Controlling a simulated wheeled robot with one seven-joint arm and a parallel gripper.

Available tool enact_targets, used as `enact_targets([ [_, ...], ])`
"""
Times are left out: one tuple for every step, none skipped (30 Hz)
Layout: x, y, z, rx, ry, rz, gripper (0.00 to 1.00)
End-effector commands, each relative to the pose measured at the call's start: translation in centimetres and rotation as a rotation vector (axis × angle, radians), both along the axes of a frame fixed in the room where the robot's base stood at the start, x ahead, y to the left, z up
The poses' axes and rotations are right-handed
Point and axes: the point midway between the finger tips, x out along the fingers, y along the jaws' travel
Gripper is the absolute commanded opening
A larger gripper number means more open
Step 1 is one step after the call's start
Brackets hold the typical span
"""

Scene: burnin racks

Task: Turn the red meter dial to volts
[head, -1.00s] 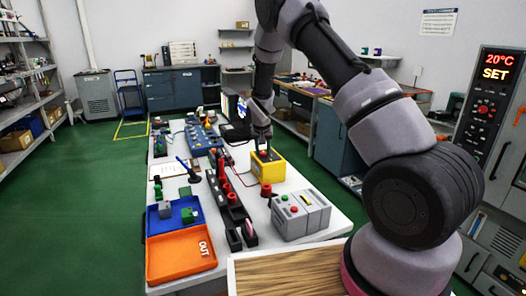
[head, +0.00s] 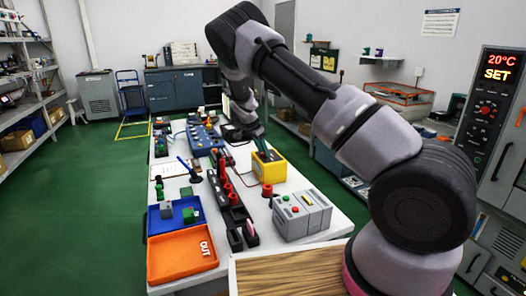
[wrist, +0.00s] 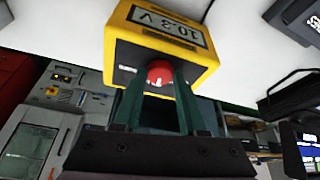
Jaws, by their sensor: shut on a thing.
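The yellow meter (head: 269,169) stands on the white bench in the head view. It fills the upper middle of the wrist view (wrist: 125,45), with its display (wrist: 168,24) upside down and seeming to read 10.3 V. The red dial (wrist: 160,72) sits on its face below the display. My gripper (head: 265,152) reaches down to the meter at a tilt. In the wrist view its two dark green fingers are shut on the dial, one on each side. The dial's pointer and markings cannot be made out, and the fingers hide the dial in the head view.
A grey box with coloured buttons (head: 302,216) stands in front of the meter. A black rack with red parts (head: 232,212) runs along its left. Blue (head: 155,231) and orange (head: 180,260) trays lie at the near left. Some bare bench shows right of the meter.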

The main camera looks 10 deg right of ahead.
Motion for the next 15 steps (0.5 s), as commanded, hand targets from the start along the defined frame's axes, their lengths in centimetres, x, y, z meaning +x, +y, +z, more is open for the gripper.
enact_targets([
  [-0.01, 0.18, -0.12, 0.0, 0.002, -0.023, 0.0],
  [0.02, 0.17, -0.12, 0.0, 0.001, -0.037, 0.0],
  [0.01, 0.17, -0.14, 0.0, 0.002, -0.056, 0.0],
  [0.0, 0.18, -0.14, 0.0, 0.002, -0.068, 0.0],
  [0.01, 0.19, -0.14, 0.0, 0.002, -0.077, 0.0],
  [0.02, 0.21, -0.14, 0.001, 0.002, -0.09, 0.0],
  [0.03, 0.22, -0.13, 0.001, 0.002, -0.1, 0.0],
  [0.04, 0.22, -0.11, 0.002, 0.001, -0.107, 0.0],
  [0.06, 0.22, -0.1, 0.002, 0.001, -0.115, 0.0],
  [0.06, 0.22, -0.11, 0.002, 0.001, -0.12, 0.0],
  [0.06, 0.21, -0.11, 0.002, 0.001, -0.125, 0.0],
  [0.05, 0.2, -0.12, 0.002, 0.002, -0.129, 0.0],
  [0.04, 0.2, -0.12, 0.002, 0.003, -0.133, 0.0],
  [0.04, 0.21, -0.12, 0.002, 0.003, -0.135, 0.0],
  [0.03, 0.2, -0.12, 0.002, 0.002, -0.136, 0.0],
])
